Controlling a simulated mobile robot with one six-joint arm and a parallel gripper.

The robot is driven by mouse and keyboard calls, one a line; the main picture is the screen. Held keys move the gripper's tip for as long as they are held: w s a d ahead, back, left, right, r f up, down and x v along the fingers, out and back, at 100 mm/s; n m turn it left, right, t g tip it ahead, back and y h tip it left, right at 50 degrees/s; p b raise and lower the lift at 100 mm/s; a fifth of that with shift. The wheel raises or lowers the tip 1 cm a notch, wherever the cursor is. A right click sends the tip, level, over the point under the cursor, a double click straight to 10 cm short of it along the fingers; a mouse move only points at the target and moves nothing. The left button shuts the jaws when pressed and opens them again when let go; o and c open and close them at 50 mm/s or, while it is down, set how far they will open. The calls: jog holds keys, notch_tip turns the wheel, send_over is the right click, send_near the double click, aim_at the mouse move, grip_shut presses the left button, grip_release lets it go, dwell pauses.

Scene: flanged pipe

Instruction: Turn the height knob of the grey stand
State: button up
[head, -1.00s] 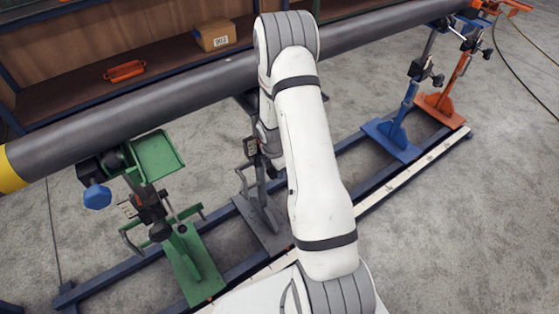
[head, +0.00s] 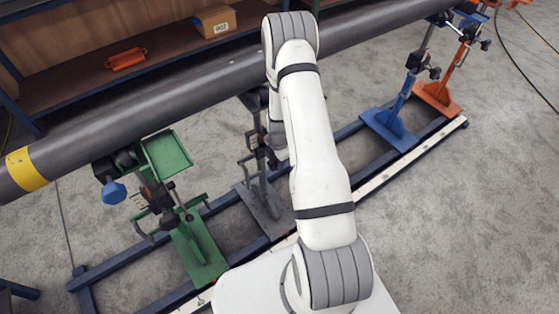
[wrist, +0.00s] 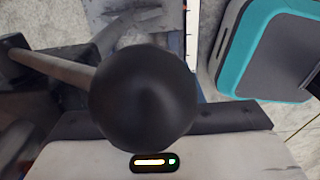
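The grey stand (head: 264,200) is under the pipe in the middle of the head view, partly hidden behind my arm. In the wrist view a black ball knob (wrist: 143,98) on a pale rod (wrist: 52,66) is very close to the camera. I take it to be a knob of the grey stand, but the view does not confirm which. My gripper (wrist: 232,118) shows as a dark edge and pale body behind the ball. Its fingertips are hidden, so I cannot tell whether they are open, shut or touching the knob. In the head view my arm hides the gripper.
The dark pipe (head: 150,110) crosses above the stands. A green stand (head: 198,248) with a blue knob (head: 114,193) is left of the grey one. A blue stand (head: 390,122) and an orange stand (head: 438,95) are to the right. Floor at lower right is clear.

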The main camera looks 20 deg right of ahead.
jog(key=o, duration=0.4)
jog(key=shift+c, duration=0.2)
notch_tip(320, 180, up, 8)
jog(key=p, duration=0.3)
jog(key=shift+f, duration=0.15)
jog(key=shift+d+r, duration=0.1)
jog(key=shift+r, duration=0.1)
